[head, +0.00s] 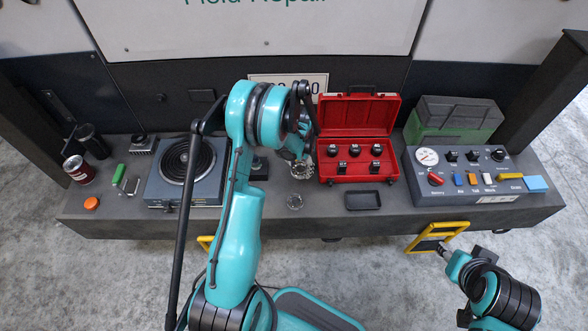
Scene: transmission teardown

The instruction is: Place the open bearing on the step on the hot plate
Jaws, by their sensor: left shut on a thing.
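The hot plate (162,192), a blue-grey box with a dark round coil on top, stands on the left half of the bench. My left arm crosses in front of its right side. My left gripper (301,161) is over the middle of the bench, just left of the red case, and is shut on a small metallic ring-shaped part (302,171), which looks like a bearing. The jaws partly hide it. Another small metal ring (294,202) lies on the bench in front of it. My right gripper (444,249) is low at the right, off the bench front; its jaws are too small to read.
An open red case (358,115) with several dark fittings stands right of my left gripper, with a black tray (363,200) in front. A gauge panel (460,170) and green box (455,120) stand further right. Left of the hot plate are a can (78,170) and a green-handled tool (119,175).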

